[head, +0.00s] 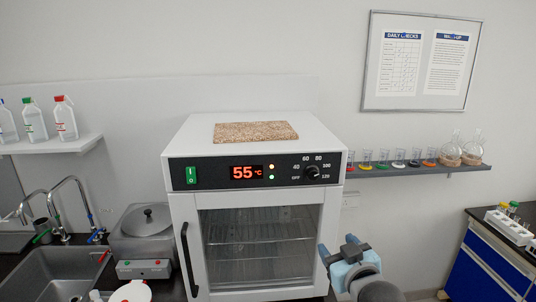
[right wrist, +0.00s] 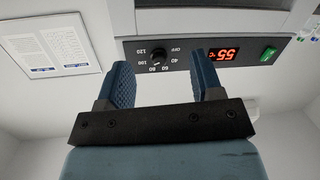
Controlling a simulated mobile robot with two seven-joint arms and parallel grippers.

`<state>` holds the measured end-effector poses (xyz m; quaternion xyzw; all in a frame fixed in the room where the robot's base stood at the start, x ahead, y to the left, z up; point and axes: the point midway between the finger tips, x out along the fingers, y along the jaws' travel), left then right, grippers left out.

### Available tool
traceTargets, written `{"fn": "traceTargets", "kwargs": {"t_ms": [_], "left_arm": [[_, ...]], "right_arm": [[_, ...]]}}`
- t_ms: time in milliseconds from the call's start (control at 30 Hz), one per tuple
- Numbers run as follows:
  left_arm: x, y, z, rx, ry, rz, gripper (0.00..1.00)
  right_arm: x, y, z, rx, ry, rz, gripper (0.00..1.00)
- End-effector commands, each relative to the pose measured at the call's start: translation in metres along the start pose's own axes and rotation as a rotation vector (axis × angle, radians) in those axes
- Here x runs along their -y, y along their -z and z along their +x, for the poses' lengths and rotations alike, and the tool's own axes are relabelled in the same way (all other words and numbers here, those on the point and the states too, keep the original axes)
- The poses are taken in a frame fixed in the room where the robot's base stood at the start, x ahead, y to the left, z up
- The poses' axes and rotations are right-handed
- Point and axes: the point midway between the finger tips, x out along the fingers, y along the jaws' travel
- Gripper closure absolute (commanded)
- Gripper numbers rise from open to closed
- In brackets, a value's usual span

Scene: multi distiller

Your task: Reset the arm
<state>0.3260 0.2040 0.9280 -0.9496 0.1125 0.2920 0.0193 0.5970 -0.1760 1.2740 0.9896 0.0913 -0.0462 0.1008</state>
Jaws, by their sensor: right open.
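My right gripper (head: 341,251) is in front of the right side of the white oven (head: 187,215) in the head view, below its control panel. In the right wrist view its two blue fingers (right wrist: 162,85) are apart with nothing between them. The oven's panel (right wrist: 185,54) shows beyond the fingers, upside down, and I see no contact with it. The display (head: 246,172) reads 55 °C and a black dial (head: 312,172) sits at its right. The glass door is shut. My left gripper is not in either view.
A cork-like mat (head: 255,132) lies on the oven. A grey lidded bath (head: 145,232) and a sink (head: 50,275) are at the left. A framed board (head: 420,61) hangs above.

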Motion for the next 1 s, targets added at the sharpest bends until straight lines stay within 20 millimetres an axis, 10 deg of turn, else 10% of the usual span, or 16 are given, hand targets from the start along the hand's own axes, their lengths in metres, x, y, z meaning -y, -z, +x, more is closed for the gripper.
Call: {"fn": "traceTargets", "kwargs": {"t_ms": [200, 500, 700, 1000], "left_arm": [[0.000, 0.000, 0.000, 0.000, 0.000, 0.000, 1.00], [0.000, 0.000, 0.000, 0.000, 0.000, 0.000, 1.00], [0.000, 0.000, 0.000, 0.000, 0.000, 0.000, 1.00], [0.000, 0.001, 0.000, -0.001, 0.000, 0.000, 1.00]], "right_arm": [[0.036, -0.165, -0.056, 0.197, 0.052, 0.073, 0.40], [0.078, -0.322, -0.180, 0.411, 0.097, 0.165, 0.40], [0.090, -0.358, -0.227, 0.470, 0.106, 0.194, 0.40], [0.091, -0.362, -0.232, 0.477, 0.107, 0.197, 0.40]]}}
